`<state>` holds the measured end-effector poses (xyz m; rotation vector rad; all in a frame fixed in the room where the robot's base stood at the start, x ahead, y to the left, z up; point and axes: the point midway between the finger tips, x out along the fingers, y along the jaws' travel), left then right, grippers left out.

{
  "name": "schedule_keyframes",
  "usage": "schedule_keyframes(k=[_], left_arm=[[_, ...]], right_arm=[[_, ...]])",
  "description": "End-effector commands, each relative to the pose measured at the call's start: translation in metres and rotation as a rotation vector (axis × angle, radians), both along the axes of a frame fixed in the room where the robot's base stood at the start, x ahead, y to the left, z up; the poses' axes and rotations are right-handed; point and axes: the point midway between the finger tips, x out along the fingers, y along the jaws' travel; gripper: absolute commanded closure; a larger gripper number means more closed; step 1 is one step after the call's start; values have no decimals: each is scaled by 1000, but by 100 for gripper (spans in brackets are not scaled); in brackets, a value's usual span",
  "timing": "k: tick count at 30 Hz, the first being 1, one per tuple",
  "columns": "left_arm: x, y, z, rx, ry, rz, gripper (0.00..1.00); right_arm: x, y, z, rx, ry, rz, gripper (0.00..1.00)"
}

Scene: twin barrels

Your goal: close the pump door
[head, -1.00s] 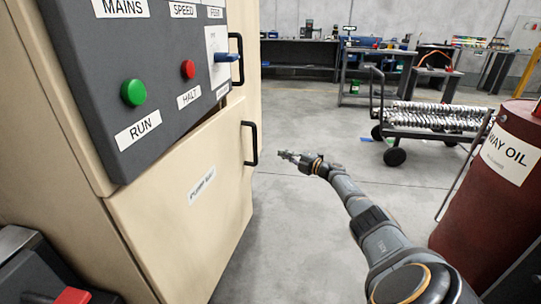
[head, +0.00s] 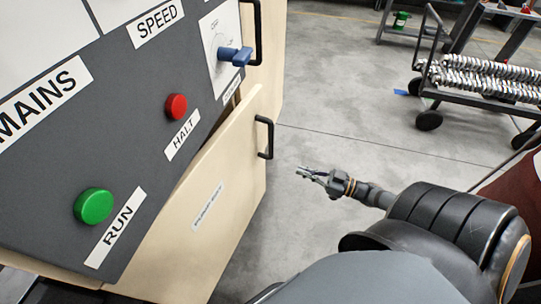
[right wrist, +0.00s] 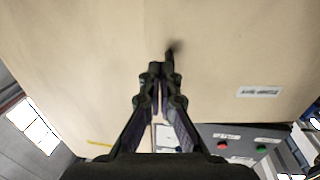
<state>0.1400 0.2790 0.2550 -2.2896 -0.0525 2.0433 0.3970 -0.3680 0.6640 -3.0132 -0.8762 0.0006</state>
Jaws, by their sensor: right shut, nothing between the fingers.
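The pump door (head: 205,215) is a cream panel with a small label and a black handle (head: 265,137) near its right edge. Its top edge stands out from the cabinet, with a gap below the grey control panel, so it is ajar. My right gripper (head: 304,173) is shut and empty, to the right of the door and handle and apart from them in the picture. In the right wrist view the shut fingers (right wrist: 160,72) point at a cream surface with a label (right wrist: 259,91); a dark blurred patch lies just beyond the tips. My left gripper is out of view.
The grey control panel (head: 130,130) above the door carries a green button (head: 94,205), a red button (head: 176,106) and a blue switch (head: 235,56). A loaded cart (head: 490,82) and a dark red barrel (head: 515,190) stand right. Bare floor (head: 330,110) lies between.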

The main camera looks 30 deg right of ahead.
Motion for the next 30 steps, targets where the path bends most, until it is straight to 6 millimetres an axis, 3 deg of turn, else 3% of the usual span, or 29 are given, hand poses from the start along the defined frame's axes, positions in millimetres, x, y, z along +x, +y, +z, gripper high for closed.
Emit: schedule_keyframes(k=[15,21,30], left_arm=[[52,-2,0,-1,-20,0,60],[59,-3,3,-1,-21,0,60],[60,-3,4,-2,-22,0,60]], right_arm=[[90,56,-1,-1,-8,0,100],[105,66,0,-3,-5,0,100],[108,68,0,-4,-3,0,100]])
